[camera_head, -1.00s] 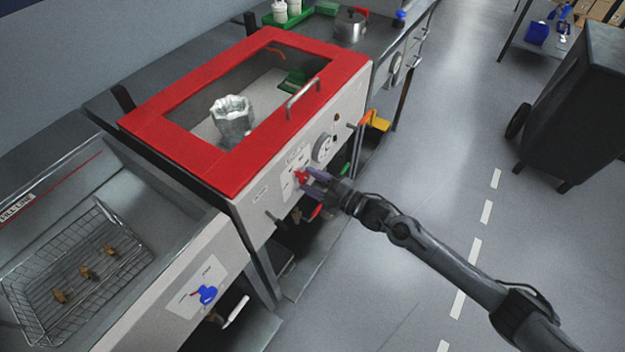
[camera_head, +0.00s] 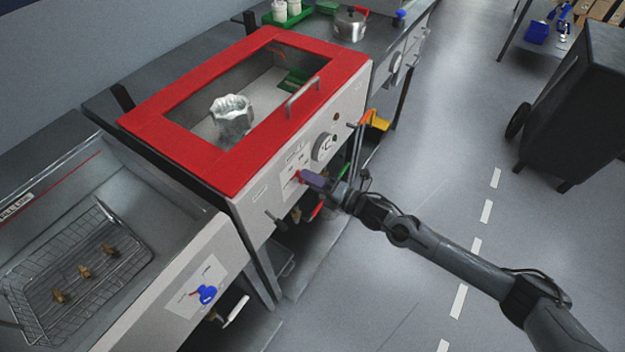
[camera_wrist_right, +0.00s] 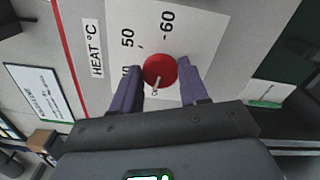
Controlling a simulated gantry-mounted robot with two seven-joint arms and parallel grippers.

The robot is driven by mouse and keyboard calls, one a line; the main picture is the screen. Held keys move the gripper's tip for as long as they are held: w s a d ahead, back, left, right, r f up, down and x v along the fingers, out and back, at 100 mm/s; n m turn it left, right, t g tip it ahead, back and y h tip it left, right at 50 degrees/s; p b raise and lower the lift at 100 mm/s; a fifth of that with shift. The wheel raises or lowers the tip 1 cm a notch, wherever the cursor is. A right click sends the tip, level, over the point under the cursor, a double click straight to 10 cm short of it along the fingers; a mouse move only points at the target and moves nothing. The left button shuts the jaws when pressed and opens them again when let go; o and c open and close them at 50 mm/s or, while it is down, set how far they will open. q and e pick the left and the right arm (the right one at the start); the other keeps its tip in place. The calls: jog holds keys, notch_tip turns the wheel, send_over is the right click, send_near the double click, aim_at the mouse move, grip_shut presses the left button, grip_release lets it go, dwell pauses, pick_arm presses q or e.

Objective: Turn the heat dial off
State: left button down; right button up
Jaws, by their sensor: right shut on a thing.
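The red heat dial (camera_wrist_right: 160,71) is on the front panel of the red-framed cabinet (camera_head: 180,149). The right wrist view shows its label plate (camera_wrist_right: 200,30) reading "HEAT °C" with 50 and 60; another mark is partly hidden. The dial's pale pointer line runs toward lettering at the lower edge, partly hidden. My right gripper (camera_wrist_right: 162,85) has its purple fingers on either side of the dial, shut on it. In the head view my right gripper (camera_head: 314,181) covers most of the dial. My left gripper is not in view.
A round gauge (camera_head: 324,147) and a metal lid handle (camera_head: 302,97) are near the gripper. A blue dial (camera_head: 206,294) is on the neighbouring unit, which holds a wire basket (camera_head: 128,269). A dark wheeled cart (camera_head: 580,110) stands right. The floor between is open.

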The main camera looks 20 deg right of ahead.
jog(key=shift+n, duration=1)
jog(key=o, duration=1)
jog(key=shift+o, duration=0.2)
